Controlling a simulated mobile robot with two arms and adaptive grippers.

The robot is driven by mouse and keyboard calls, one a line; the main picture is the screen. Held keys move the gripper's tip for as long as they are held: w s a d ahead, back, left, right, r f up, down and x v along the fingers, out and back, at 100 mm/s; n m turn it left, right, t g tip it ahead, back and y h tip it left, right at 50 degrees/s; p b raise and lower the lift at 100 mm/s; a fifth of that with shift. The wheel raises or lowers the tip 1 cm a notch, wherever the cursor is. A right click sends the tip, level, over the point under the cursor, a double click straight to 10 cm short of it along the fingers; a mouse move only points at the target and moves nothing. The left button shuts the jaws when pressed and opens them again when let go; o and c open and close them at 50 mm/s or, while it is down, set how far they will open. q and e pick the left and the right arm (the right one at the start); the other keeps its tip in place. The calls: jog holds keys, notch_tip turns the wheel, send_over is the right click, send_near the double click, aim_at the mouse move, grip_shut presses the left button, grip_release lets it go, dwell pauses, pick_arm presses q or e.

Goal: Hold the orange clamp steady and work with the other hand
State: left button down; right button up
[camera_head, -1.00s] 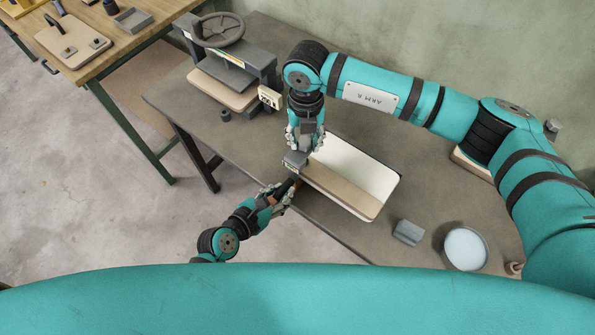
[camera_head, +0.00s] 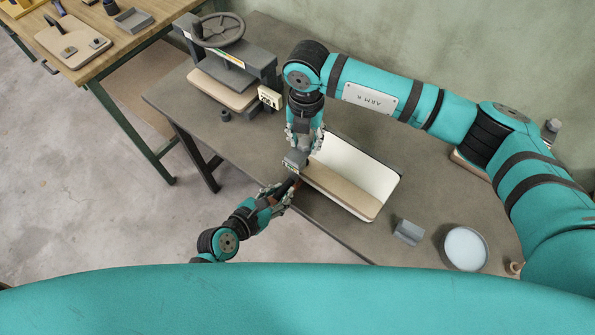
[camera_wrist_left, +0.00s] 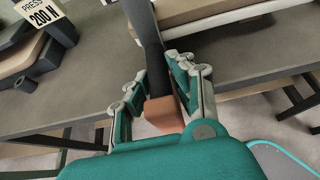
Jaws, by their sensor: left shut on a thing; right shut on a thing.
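My left gripper (camera_head: 284,194) is at the table's front edge, shut on the orange clamp (camera_wrist_left: 163,113). In the left wrist view the left fingers (camera_wrist_left: 158,88) lie on both sides of the clamp's orange end, and a dark bar (camera_wrist_left: 150,45) runs from it toward the boards. My right gripper (camera_head: 301,146) is just above and behind the left one, shut on a small grey block (camera_head: 294,161) at the left end of the pale boards (camera_head: 360,172). Where the clamp meets the boards is hidden by the grippers.
A press with a handwheel (camera_head: 219,32) stands at the back left of the grey table (camera_head: 240,140). A grey angled piece (camera_head: 409,231) and a round dish (camera_head: 466,249) lie at the right. A wooden bench (camera_head: 150,30) with tools stands at upper left.

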jog(key=shift+w+d+m, duration=0.1)
jog(key=shift+m, duration=0.9)
jog(key=shift+r+m, duration=0.1)
jog(key=shift+m, duration=0.8)
jog(key=shift+m, duration=0.9)
jog(key=shift+m, duration=0.9)
